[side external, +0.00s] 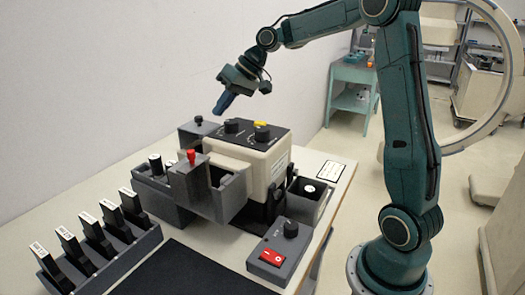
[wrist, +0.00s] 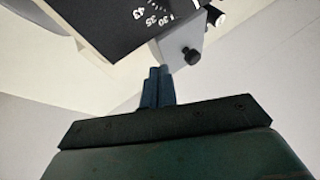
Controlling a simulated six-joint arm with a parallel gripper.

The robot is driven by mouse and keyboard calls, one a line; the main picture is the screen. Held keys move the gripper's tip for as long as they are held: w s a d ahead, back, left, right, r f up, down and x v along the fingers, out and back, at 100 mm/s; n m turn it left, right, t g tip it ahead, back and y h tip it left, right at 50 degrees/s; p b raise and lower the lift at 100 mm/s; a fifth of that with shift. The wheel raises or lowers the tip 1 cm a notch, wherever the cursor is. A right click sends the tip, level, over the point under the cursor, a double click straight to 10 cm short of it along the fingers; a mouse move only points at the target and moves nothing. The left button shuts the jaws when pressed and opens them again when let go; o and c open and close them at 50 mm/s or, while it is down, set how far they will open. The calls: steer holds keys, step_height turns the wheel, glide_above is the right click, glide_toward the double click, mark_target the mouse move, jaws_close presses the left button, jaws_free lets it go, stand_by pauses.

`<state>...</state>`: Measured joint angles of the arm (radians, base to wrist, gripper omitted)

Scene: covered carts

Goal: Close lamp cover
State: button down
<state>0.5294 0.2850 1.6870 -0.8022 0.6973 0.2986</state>
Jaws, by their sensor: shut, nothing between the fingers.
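A cream device (side external: 262,165) with a black, knobbed top panel (side external: 250,134) stands on the table. At its far left is a grey part with a small black knob (side external: 198,119), which also shows in the wrist view (wrist: 190,56). I cannot tell for sure whether this part or the grey housing (side external: 222,190) in front is the lamp cover, nor how far it is open. My gripper (side external: 220,106) is shut and empty, pointing down above the device's back left, apart from it. Its blue fingertips (wrist: 158,73) also show in the wrist view.
A rack of slides (side external: 95,245) lies front left. A switch box (side external: 280,255) and a grey bin (side external: 308,195) stand to the right. A wall (side external: 100,70) runs behind the table.

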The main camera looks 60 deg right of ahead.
steer(key=v, duration=1)
steer(key=shift+d, duration=0.3)
steer(key=shift+a+r, duration=0.1)
steer(key=s+a+h, duration=0.2)
steer(key=s+a, duration=0.8)
steer(key=a, duration=0.3)
steer(key=s+f+n+h, duration=0.1)
steer(key=s+f+h, duration=0.1)
steer(key=s+f, duration=0.7)
steer(key=s+a, duration=0.1)
steer(key=s, duration=0.5)
steer(key=shift+n, duration=0.4)
